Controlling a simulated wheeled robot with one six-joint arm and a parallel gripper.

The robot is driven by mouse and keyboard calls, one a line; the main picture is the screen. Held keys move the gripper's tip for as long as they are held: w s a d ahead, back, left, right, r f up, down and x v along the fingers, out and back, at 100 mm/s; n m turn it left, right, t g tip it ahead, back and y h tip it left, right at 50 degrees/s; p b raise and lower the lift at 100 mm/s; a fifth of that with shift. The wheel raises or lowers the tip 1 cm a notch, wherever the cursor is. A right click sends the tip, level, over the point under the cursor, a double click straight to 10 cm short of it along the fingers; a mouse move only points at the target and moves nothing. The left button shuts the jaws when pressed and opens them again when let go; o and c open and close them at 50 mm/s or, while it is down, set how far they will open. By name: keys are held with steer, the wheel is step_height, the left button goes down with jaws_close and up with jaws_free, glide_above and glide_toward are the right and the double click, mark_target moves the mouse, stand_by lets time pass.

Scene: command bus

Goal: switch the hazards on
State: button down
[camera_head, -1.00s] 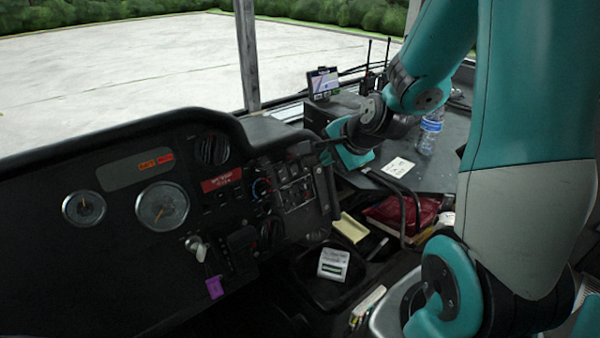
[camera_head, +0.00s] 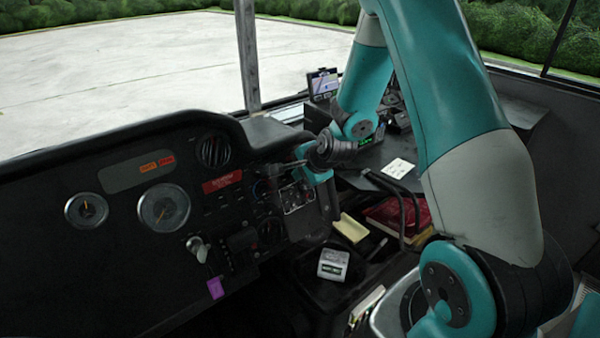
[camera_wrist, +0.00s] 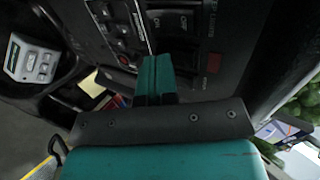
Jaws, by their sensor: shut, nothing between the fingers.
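The dashboard (camera_head: 110,250) carries a panel of small dark switches (camera_head: 222,204) under a red label (camera_head: 222,181). I cannot tell which switch is the hazard one. I cannot tell whether the fingers touch the panel.
A panel of several buttons (camera_head: 297,198) sits below my wrist. Gauges (camera_head: 164,207) and a lever (camera_head: 198,247) are on the left. A white device (camera_head: 333,264) and a yellow note (camera_head: 350,228) lie in the console. A screen (camera_head: 323,85) stands behind my arm.

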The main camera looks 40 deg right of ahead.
steer(key=shift+w+f, duration=0.15)
steer(key=shift+w, duration=0.05)
stand_by(0.5)
steer(key=shift+r+p, duration=0.6)
steer(key=shift+r, duration=0.2)
steer(key=s+r+b, duration=0.6)
steer(key=s+b, duration=0.1)
steer(key=s, duration=0.5)
steer(key=shift+d+r+b, duration=0.2)
steer(key=shift+r+b, duration=0.1)
